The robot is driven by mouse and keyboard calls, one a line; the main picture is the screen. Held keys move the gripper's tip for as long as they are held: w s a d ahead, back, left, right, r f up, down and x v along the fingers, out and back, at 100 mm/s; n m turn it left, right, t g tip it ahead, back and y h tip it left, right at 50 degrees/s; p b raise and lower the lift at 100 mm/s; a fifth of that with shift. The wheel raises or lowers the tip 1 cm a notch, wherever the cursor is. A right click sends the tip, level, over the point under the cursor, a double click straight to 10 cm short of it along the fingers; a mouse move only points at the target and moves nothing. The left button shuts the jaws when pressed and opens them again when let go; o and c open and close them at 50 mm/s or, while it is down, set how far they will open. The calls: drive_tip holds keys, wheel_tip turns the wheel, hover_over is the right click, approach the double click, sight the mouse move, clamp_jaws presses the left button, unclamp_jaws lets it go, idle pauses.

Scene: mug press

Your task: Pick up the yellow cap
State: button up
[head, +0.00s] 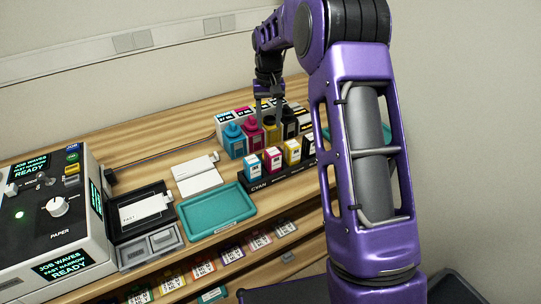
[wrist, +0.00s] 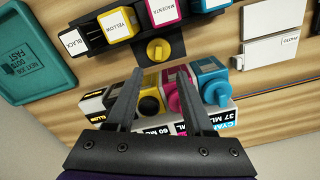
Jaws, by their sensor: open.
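The yellow cap (wrist: 158,49) is round with a raised grip ridge. In the wrist view it sits on a dark tab beside the cartridge rack (wrist: 178,46). My gripper (wrist: 158,73) is open and empty, its fingertips apart, pointing toward the cap with a gap to it. The yellow bottle (wrist: 148,91) stands between the fingers in that view and shows a dark round top. In the head view my gripper (head: 268,114) hangs over the row of bottles; I cannot make out the cap there.
A magenta bottle (wrist: 181,92) and a cyan bottle (wrist: 212,83) stand close by the right finger. Labelled cartridges, including the yellow cartridge (wrist: 117,22), fill the rack. A teal tray (head: 186,228) and a printer (head: 45,225) are at left.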

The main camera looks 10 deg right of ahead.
wheel_tip(320, 180, down, 11)
drive_tip(key=shift+w+d+r+b, duration=0.1)
drive_tip(key=shift+d+b, duration=0.05)
drive_tip(key=shift+b, duration=0.35)
drive_tip(key=shift+c, duration=0.3)
clamp_jaws()
